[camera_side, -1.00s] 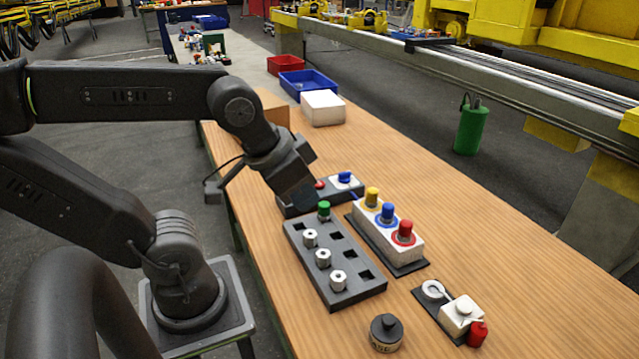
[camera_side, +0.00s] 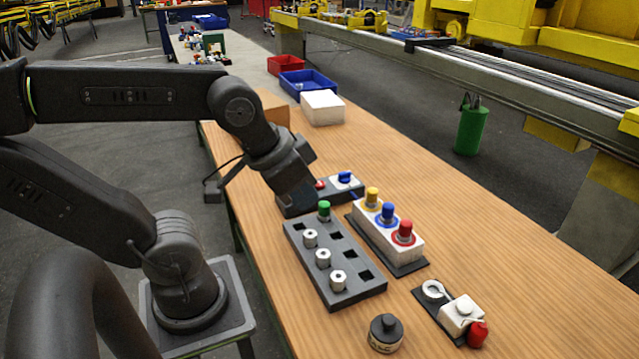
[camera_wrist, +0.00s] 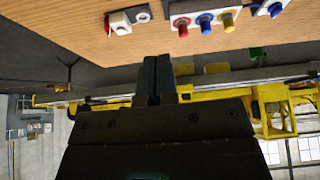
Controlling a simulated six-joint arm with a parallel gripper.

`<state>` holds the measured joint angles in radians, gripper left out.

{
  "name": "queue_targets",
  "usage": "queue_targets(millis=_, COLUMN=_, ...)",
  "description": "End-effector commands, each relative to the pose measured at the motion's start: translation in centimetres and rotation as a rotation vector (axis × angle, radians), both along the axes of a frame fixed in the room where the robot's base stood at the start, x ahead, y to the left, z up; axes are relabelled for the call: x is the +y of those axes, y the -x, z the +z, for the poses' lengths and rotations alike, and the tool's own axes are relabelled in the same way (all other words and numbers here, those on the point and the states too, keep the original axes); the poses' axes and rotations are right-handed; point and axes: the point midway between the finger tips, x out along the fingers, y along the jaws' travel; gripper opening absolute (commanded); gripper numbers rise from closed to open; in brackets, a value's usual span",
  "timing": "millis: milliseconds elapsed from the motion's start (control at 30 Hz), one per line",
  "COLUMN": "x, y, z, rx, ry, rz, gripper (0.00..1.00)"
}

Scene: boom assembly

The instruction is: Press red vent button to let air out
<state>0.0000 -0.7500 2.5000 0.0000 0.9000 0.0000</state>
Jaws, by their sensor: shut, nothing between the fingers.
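The red vent button (camera_side: 320,184) sits on a low dark box (camera_side: 300,206), beside a blue knob on a white plate (camera_side: 345,178). My gripper (camera_side: 298,196) points down over the left part of this box, close to the red button. Its dark fingertips blend with the box in the side view, so I cannot tell whether they touch it. In the wrist view, my gripper's fingers (camera_wrist: 157,75) are together and empty. The blue knob shows at the top right there (camera_wrist: 275,9); I do not see the vent button in that view.
A white block with yellow, blue and red plugs (camera_side: 388,232) stands right of a dark rack (camera_side: 335,270) holding a green-topped piece and several metal ones. A small white fitting (camera_side: 461,315) and a dark round piece (camera_side: 386,333) are nearer. The table's right side is clear.

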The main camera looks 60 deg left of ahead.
Motion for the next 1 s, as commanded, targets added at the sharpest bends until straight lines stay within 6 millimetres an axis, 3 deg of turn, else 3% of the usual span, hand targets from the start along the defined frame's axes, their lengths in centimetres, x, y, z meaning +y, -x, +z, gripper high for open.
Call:
queue_targets(millis=333, x=0.0, y=-0.1, z=0.0, rx=0.002, ry=0.006, rz=0.005, gripper=0.00)
queue_targets(millis=467, x=-0.1, y=-1.2, z=0.1, rx=0.017, ry=0.073, rz=0.060, gripper=0.00)
queue_targets(millis=633, x=0.4, y=-5.4, z=0.2, rx=0.050, ry=0.301, rz=0.264, gripper=0.00)
queue_targets(millis=767, x=2.6, y=-10.0, z=0.3, rx=0.057, ry=0.526, rz=0.501, gripper=0.00)
queue_targets(millis=1000, x=10.8, y=-17.3, z=-1.2, rx=0.014, ry=0.898, rz=0.981, gripper=0.00)
